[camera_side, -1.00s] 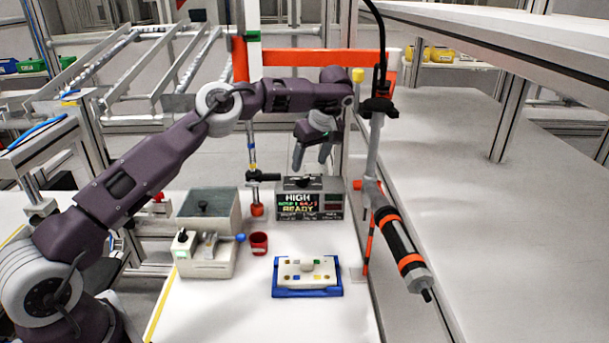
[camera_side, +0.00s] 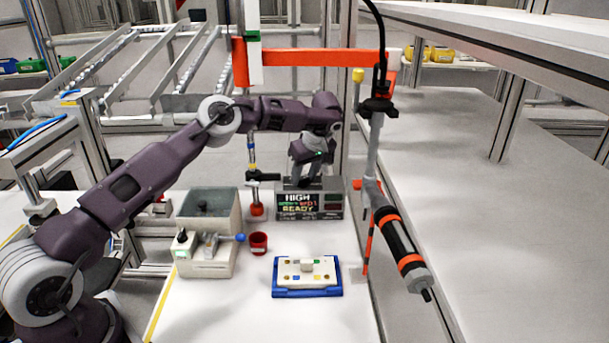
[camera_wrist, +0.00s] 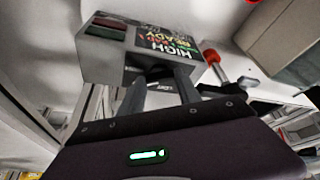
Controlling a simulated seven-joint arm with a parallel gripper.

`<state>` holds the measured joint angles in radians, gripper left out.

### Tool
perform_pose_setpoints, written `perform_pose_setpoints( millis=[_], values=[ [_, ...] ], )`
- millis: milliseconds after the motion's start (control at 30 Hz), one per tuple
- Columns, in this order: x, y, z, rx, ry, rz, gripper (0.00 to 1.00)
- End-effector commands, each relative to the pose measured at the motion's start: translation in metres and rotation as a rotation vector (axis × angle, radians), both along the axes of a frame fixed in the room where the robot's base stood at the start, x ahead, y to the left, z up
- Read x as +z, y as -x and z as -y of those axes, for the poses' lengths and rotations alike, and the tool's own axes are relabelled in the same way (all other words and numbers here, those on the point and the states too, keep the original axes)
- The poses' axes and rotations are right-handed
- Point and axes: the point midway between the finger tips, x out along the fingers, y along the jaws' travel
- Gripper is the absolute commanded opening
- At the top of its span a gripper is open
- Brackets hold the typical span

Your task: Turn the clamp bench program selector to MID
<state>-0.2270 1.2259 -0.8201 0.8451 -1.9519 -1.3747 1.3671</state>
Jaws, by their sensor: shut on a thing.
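The selector unit (camera_side: 337,205) is a dark grey box at the back of the white table. Its screen reads HIGH in white and READY below, with small coloured text between. It also shows upside down in the wrist view (camera_wrist: 110,63). My gripper (camera_side: 303,184) points down at the top of this box. In the wrist view my gripper's fingers (camera_wrist: 163,73) reach the box's top and are shut on the selector there. The selector itself is mostly hidden by the fingers, so its angle cannot be read.
A beige clamp fixture (camera_side: 205,262) with a blue-ended lever and an open grey bin (camera_side: 208,228) stand left. A red cup (camera_side: 258,243) and a blue tray (camera_side: 307,292) lie in front. A black-and-orange tool (camera_side: 400,248) hangs at the right.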

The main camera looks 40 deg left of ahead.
Motion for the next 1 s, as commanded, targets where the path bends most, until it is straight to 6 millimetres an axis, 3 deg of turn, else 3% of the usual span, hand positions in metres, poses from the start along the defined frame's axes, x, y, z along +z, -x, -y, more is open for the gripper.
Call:
perform_pose_setpoints(
  millis=[333, 667, 700, 800, 1000],
  values=[
    [0.0015, -0.0032, 0.0008, 0.126, -0.001, 0.006, 0.00],
    [0.0015, -0.0021, 0.0002, 0.139, -0.001, 0.004, 0.00],
    [0.0016, -0.0021, 0.0003, 0.139, -0.001, 0.004, 0.48],
    [0.0013, -0.0019, 0.0003, 0.140, -0.001, 0.003, 0.62],
    [0.0007, -0.0016, 0.0003, 0.139, -0.001, 0.001, 0.62]
  ],
)
